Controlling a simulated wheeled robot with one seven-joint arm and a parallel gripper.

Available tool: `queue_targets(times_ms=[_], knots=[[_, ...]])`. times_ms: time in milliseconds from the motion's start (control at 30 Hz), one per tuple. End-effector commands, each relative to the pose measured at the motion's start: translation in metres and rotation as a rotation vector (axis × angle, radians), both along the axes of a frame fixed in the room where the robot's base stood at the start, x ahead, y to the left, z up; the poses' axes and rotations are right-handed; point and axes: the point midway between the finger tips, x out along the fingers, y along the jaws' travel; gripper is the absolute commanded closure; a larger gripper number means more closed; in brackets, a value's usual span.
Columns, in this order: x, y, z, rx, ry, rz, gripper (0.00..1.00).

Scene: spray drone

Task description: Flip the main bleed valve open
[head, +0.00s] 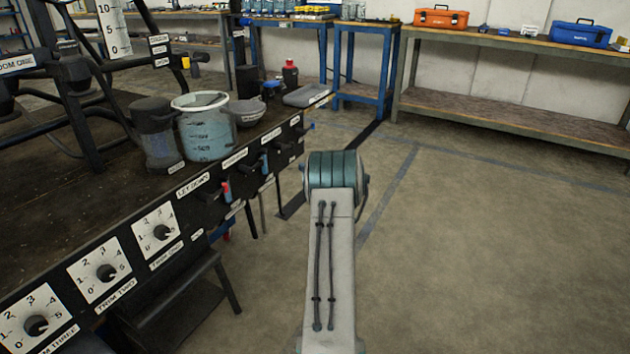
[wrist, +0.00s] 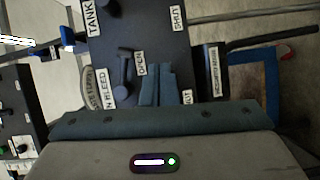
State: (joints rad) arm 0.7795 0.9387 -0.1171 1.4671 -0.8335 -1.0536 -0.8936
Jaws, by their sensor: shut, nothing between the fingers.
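In the wrist view a dark lever valve (wrist: 124,72) sits on a black panel (wrist: 150,25), beside a partly covered label ending in "N BLEED" (wrist: 107,88). Its handle points toward the top of the picture. An "OPEN" label (wrist: 141,62) is just right of the lever, and a partly hidden label ending in "UT" (wrist: 187,96) is farther right. In the head view my arm hides the gripper, and I cannot pick out this valve.
A "TANK" label (wrist: 91,18) and a blue handle (wrist: 67,39) are near the valve. In the head view the bench (head: 60,225) carries dials, levers and a blue-grey bucket (head: 205,130). A workbench (head: 510,50) stands behind. The floor at right is clear.

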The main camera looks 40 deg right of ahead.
Motion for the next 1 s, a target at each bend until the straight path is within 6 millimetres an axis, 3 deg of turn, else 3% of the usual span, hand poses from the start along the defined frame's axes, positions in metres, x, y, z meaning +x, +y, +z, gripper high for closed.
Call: queue_targets(times_ms=[100, 333, 1000], knots=[[-0.024, 0.001, -0.009, 0.004, 0.005, 0.002, 1.0], [-0.052, 0.0, -0.022, 0.002, 0.002, 0.006, 1.0], [-0.057, 0.0, -0.026, 0.0, 0.0, 0.008, 1.0]])
